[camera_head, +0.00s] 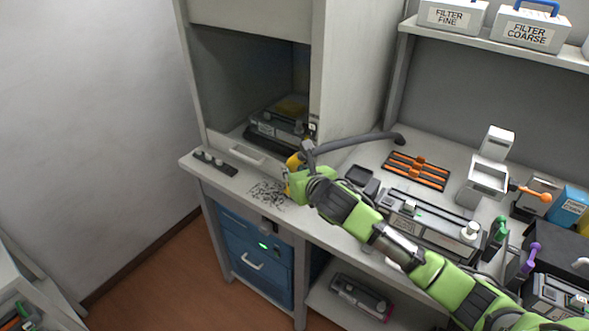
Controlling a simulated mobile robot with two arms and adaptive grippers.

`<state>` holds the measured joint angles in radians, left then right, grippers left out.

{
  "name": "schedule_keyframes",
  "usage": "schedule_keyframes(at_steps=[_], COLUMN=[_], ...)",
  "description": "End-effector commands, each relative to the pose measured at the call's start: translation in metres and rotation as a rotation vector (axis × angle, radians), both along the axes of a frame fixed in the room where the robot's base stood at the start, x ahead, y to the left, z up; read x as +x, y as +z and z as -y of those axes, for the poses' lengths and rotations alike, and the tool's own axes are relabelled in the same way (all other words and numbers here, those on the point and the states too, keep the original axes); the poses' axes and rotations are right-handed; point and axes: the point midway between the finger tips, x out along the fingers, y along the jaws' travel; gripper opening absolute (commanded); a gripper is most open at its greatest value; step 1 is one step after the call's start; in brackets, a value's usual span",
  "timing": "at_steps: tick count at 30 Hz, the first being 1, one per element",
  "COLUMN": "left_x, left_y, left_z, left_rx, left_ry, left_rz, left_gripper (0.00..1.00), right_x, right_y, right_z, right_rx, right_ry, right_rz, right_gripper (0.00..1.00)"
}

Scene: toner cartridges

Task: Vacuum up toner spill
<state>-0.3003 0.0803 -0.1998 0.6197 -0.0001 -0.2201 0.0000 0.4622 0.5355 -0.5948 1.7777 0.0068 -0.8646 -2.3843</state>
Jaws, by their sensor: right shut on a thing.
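The toner spill (266,193) is a patch of dark specks on the grey worktop in front of the open cabinet. My right gripper (293,173) is at the right edge of this patch, low over the worktop. It is shut on the vacuum wand, whose dark hose (352,143) runs right to the back of the worktop. Most of the wand and its tip are hidden by the gripper and wrist, so I cannot tell whether the tip touches the specks. My left gripper is not in view.
A toner cartridge (279,127) sits inside the cabinet (222,70). Right of my arm are an orange rack (416,170), another cartridge (436,226) and a white device (488,178). Filter boxes (452,17) stand on the shelf. A small dark strip (215,162) lies left of the spill.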

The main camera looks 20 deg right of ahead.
Motion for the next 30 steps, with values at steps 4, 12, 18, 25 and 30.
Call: schedule_keyframes(at_steps=[4, 12, 18, 25, 30], left_x=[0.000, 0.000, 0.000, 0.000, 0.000], left_y=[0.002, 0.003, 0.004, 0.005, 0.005], left_z=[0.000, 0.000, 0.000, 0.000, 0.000], left_rx=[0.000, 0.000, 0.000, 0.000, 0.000], left_ry=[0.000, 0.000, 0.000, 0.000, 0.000], left_rz=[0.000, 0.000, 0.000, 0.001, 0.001], left_gripper=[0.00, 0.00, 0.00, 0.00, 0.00], right_x=[0.006, 0.016, 0.023, 0.031, 0.037], right_y=[0.002, 0.002, 0.002, 0.002, 0.002], right_z=[-0.004, -0.012, -0.018, -0.024, -0.029], right_rx=[0.000, -0.001, 0.001, 0.001, 0.000], right_ry=[0.000, 0.000, 0.002, 0.001, 0.002], right_rz=[0.002, 0.002, 0.002, 0.003, 0.003], right_gripper=[0.00, 0.00, 0.00, 0.00, 0.00])
